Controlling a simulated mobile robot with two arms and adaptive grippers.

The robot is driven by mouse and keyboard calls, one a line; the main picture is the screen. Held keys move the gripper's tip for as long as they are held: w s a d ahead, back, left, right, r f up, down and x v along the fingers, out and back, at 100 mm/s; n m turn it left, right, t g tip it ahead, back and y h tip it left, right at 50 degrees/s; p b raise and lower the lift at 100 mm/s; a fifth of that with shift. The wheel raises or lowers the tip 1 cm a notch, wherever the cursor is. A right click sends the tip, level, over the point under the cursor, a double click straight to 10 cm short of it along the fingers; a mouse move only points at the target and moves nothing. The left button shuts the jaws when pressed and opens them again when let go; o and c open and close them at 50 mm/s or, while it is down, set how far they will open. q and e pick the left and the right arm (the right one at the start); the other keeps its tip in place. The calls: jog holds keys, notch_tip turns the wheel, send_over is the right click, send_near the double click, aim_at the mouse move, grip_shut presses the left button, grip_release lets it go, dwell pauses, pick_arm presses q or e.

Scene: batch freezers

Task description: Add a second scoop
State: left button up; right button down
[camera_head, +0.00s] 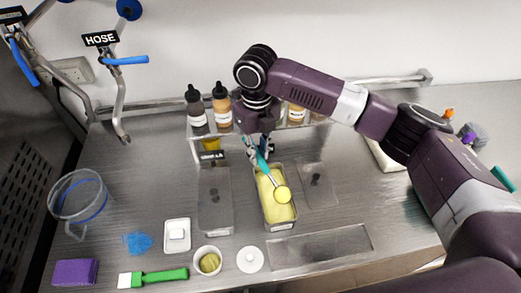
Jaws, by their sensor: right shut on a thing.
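My right gripper (257,148) is shut on the teal handle of a scoop (263,165). It is above the back end of a tub of yellow ice cream (269,218). The scoop's head hangs over the tub's right side and shows a round yellow mass (281,195); I cannot tell if it touches the ice cream below. A white cup (197,267) at the front of the counter holds something yellowish. A round white lid (250,260) lies to its right. My left gripper is out of view.
A covered grey tub (215,212) is left of the yellow one, with another lidded well (318,185) to the right. Sauce bottles (196,108) stand behind. A green brush (155,277), purple sponge (75,272), blue cloth (138,242) and clear jug (77,194) are left.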

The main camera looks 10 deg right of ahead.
jog(key=shift+w+a+r+g+h+p, duration=0.15)
jog(key=shift+w+a+g+h+p, duration=0.2)
jog(key=shift+w+g, duration=0.25)
jog(key=shift+w+f+b, duration=0.2)
jog(key=shift+b, duration=0.15)
jog(key=shift+w+a+r+g+h, duration=0.15)
jog(key=shift+w+g+h, duration=0.1)
jog(key=shift+g, duration=0.35)
jog(key=shift+s+a, duration=0.1)
